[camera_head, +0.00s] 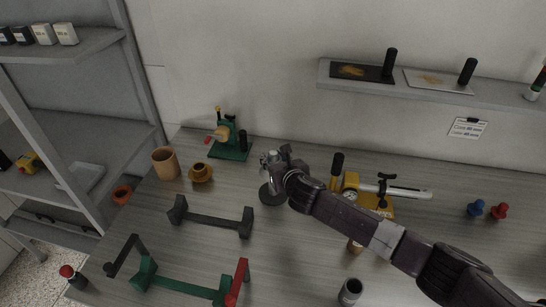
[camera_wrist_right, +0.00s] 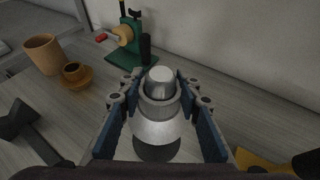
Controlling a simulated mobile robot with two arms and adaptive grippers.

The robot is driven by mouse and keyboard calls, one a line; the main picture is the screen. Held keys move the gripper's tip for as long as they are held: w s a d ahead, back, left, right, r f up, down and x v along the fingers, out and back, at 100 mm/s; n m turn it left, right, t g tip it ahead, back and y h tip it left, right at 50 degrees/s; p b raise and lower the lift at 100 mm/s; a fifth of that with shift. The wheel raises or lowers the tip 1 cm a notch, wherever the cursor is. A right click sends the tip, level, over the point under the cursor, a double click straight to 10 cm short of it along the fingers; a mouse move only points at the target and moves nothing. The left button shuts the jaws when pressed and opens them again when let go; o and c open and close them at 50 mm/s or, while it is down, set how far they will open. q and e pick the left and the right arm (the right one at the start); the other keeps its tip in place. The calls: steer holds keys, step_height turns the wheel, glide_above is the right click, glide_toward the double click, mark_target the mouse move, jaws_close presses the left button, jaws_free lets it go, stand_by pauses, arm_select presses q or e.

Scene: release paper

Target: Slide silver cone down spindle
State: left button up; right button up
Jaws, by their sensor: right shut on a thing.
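The silver cone (camera_wrist_right: 158,118) is between the fingers of my right gripper (camera_wrist_right: 158,104) in the right wrist view. It is upright, with a rounded silver top and a wider, paler skirt below. In the head view my right gripper (camera_head: 275,162) is above a dark round base (camera_head: 271,196). The dark base also shows under the cone in the right wrist view (camera_wrist_right: 157,150). The right gripper is shut on the cone. The spindle's shaft cannot be made out; the cone and gripper cover that place. My left gripper is not in view.
A green device (camera_head: 232,147) stands behind left, near a brown cup (camera_head: 165,163) and a small brown pot (camera_head: 200,173). A dark grey bar stand (camera_head: 212,219) lies left of the base. A yellow device (camera_head: 350,183) stands close on the right.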

steer(key=shift+f+b, duration=3.35)
steer(key=shift+f, duration=1.65)
steer(key=o, duration=1.4)
steer(key=shift+c, duration=0.2)
steer(key=shift+s, duration=0.15)
steer(key=v, duration=1.1)
steer(key=shift+s+r, duration=0.2)
steer(key=shift+s, duration=0.15)
steer(key=shift+d, duration=0.1)
